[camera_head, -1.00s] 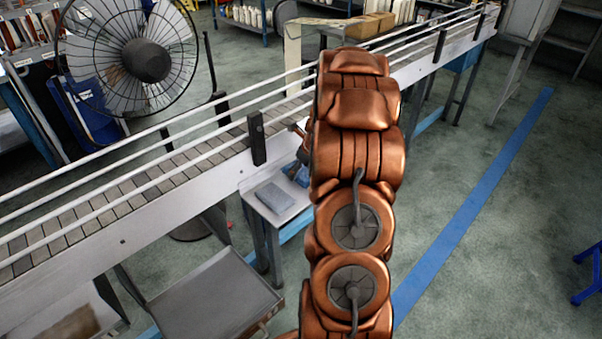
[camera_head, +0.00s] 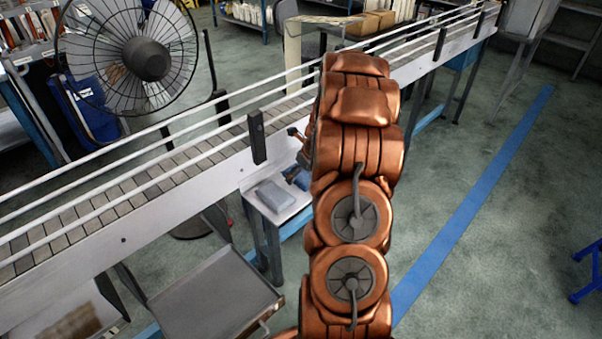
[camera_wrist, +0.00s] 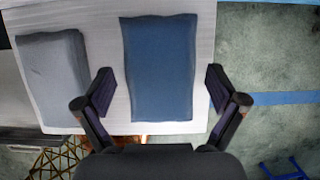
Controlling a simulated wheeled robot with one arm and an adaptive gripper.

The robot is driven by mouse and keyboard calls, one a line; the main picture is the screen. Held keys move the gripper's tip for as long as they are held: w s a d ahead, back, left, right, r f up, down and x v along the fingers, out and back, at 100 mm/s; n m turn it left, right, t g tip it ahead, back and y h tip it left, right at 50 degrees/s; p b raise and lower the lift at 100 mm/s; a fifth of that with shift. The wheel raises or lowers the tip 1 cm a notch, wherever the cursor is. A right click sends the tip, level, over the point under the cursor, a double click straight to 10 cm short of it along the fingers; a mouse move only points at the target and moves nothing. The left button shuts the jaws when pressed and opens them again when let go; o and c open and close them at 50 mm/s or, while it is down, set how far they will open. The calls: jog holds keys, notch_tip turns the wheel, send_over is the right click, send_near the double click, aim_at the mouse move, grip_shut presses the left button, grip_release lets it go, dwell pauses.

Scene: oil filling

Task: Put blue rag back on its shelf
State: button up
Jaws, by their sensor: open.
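The blue rag (camera_wrist: 158,70) lies flat on a pale shelf (camera_wrist: 205,40) in the wrist view. My gripper (camera_wrist: 159,82) is open and empty, with one finger on either side of the rag's lower half in the picture. I cannot tell the height of the fingertips above the shelf. In the head view my gripper (camera_head: 293,172) shows only partly beside my copper arm. The arm hides most of the blue rag there. The same small shelf (camera_head: 287,211) stands beside the conveyor.
A grey rag (camera_wrist: 52,78) lies left of the blue one and also shows in the head view (camera_head: 275,195). The conveyor (camera_head: 120,205) runs close behind the shelf. A grey tray (camera_head: 215,303) stands at front left. A fan (camera_head: 145,60) stands beyond. Floor at right is open.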

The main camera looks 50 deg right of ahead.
jog(key=b+v, duration=0.2)
jog(key=v, duration=1)
jog(key=s+a+r+n+g+y, duration=0.1)
jog(key=s+a+r+n, duration=0.1)
jog(key=a+n, duration=0.8)
jog(key=s+a+r+n+g+y, duration=0.1)
jog(key=s+a+r+n+g, duration=0.3)
jog(key=a, duration=1)
jog(key=s+a+n+h, duration=0.1)
jog(key=s+a+n, duration=0.5)
jog(key=s+n, duration=0.3)
jog(key=s+a+n+g+h, duration=0.1)
jog(key=s+a+n, duration=0.6)
jog(key=s+n, duration=0.3)
jog(key=n, duration=0.3)
jog(key=shift+s+a+f, duration=0.25)
jog(key=shift+a+f, duration=0.05)
jog(key=shift+f, duration=0.05)
